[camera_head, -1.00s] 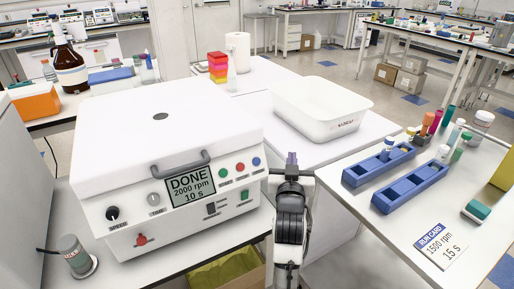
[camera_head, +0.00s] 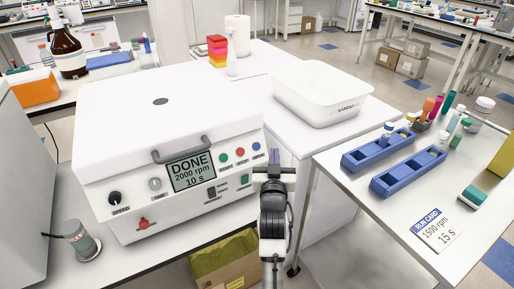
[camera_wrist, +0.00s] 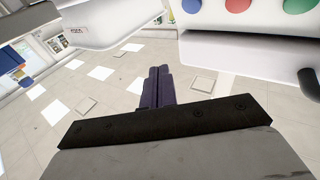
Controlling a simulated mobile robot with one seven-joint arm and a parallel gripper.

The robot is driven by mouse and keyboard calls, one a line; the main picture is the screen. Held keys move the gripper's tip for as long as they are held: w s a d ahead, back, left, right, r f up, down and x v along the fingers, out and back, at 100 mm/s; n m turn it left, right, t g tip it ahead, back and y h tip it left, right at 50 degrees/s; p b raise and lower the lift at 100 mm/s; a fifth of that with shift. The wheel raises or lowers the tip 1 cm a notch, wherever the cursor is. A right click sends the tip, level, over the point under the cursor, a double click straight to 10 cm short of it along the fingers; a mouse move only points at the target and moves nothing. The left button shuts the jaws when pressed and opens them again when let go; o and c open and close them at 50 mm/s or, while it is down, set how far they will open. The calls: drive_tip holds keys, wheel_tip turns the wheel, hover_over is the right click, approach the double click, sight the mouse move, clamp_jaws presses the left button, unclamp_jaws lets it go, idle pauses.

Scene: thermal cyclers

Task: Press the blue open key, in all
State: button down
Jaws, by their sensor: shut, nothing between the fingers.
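The white centrifuge (camera_head: 105,158) has its lid down, and its display (camera_head: 191,171) reads DONE, 2000 rpm, 10 s. A green key (camera_head: 223,154), a red key (camera_head: 240,150) and the blue key (camera_head: 257,146) sit in a row right of the display. In the wrist view the blue key (camera_wrist: 194,5) is cut by the top edge. My gripper (camera_head: 273,160) is shut and empty, just right of and slightly below the blue key in the head view, apart from it. Its purple fingers (camera_wrist: 160,78) show below the keys in the wrist view.
The lid handle (camera_head: 183,152) juts out at the front. A white tub (camera_head: 320,105) stands behind my gripper. On the right table are blue racks (camera_head: 408,175) and a run card (camera_head: 437,230). A cardboard box (camera_head: 228,265) is on the floor below.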

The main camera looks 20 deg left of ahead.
sight(257, 146)
drive_tip(key=shift+w+a+f+b, duration=0.55)
drive_tip(key=shift+w+a+b, duration=0.2)
drive_tip(key=shift+a, duration=0.2)
drive_tip(key=shift+w+a+f+b, duration=0.6)
drive_tip(key=shift+w+a+b, duration=0.1)
drive_tip(key=shift+a, duration=0.25)
drive_tip(key=shift+w+a+f+b, duration=0.55)
drive_tip(key=shift+w+a+b, duration=0.2)
drive_tip(key=shift+a, duration=0.2)
drive_tip(key=shift+w+a+f+b, duration=0.2)
drive_tip(key=shift+w+a+b, duration=0.05)
drive_tip(key=shift+a+b, duration=0.1)
drive_tip(key=shift+w+a+f+b, duration=0.2)
drive_tip(key=shift+b, duration=0.1)
idle(0.5)
drive_tip(key=shift+s+d+r, duration=0.1)
idle(0.3)
drive_tip(key=shift+s+d+r+p, duration=0.3)
drive_tip(key=shift+s+d+p, duration=0.15)
drive_tip(key=shift+p, duration=0.1)
drive_tip(key=shift+w, duration=0.1)
